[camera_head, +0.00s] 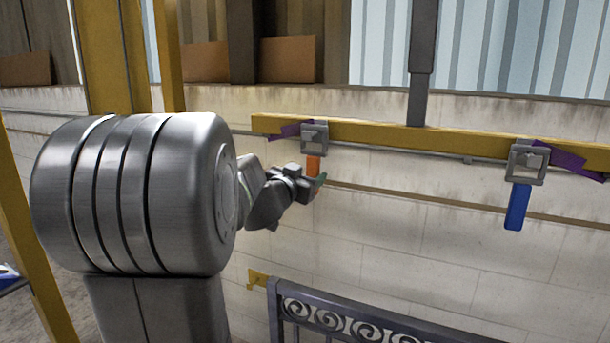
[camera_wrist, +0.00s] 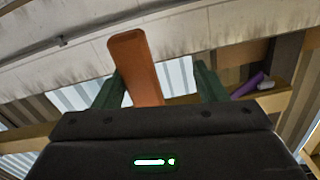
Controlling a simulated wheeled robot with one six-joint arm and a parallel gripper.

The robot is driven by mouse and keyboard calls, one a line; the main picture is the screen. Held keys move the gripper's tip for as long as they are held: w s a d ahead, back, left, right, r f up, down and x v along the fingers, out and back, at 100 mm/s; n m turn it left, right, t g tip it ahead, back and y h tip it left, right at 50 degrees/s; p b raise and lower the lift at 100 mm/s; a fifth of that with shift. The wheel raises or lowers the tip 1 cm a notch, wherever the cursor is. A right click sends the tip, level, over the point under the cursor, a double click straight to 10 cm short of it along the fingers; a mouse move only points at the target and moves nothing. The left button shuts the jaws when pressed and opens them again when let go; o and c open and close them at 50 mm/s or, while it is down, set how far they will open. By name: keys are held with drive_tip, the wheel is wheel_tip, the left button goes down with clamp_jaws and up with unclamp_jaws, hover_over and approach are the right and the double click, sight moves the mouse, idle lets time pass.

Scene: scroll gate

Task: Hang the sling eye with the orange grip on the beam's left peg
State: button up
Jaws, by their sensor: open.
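The sling eye (camera_head: 315,136), a grey square frame, is at the beam's left peg (camera_head: 309,134); the peg's end shows inside the frame, so it appears to hang there. Its orange grip (camera_head: 313,165) points down, and also shows in the wrist view (camera_wrist: 136,65). My gripper (camera_head: 318,183) is just below the beam at the lower part of the grip. In the wrist view its green fingers (camera_wrist: 157,78) stand apart on either side of the grip, with gaps visible. The yellow beam (camera_head: 400,132) runs across the wall.
A second grey eye (camera_head: 526,160) with a blue grip (camera_head: 517,207) hangs at the beam's right end. Purple straps (camera_head: 288,130) run behind both eyes. A dark scrolled gate (camera_head: 390,325) stands below right. Yellow posts (camera_head: 110,60) rise at left.

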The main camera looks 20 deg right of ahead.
wheel_tip(320, 180, down, 12)
drive_tip(key=b, duration=0.8)
drive_tip(key=shift+r+b, duration=0.25)
drive_tip(key=shift+b, duration=0.05)
idle(0.7)
drive_tip(key=p+v, duration=0.2)
drive_tip(key=v, duration=0.9)
drive_tip(key=shift+p, duration=0.3)
idle(1.4)
drive_tip(key=b+x, duration=0.2)
drive_tip(key=x, duration=0.9)
